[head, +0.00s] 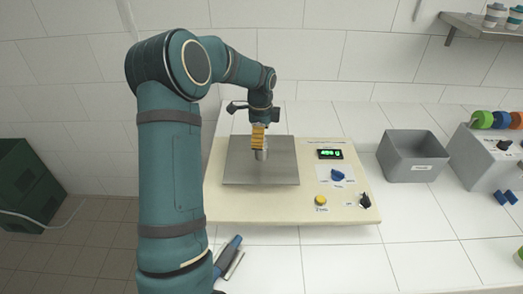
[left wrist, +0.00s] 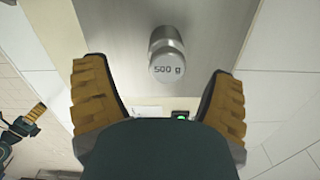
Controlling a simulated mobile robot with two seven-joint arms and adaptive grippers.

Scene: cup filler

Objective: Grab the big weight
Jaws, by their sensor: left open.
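The big weight is a grey metal cylinder marked 500 g (left wrist: 167,52) in the left wrist view. In the head view the weight (head: 261,155) stands on the square metal plate (head: 236,172), just below my left gripper (head: 260,146). My left gripper is open and empty; in the left wrist view its two yellow-padded fingers (left wrist: 158,78) are spread wide, with the weight beyond them, between their directions. The weight's far side is hidden. At the left edge of the left wrist view, a yellow-padded gripper, apparently my right one (left wrist: 30,122), shows partly; its opening is unclear.
The plate lies on a cream panel (head: 290,207) with a green display (head: 330,154), a blue knob (head: 337,175) and a yellow button (head: 320,200). A grey bin (head: 411,170) stands right of it. A shelf (head: 480,22) hangs upper right.

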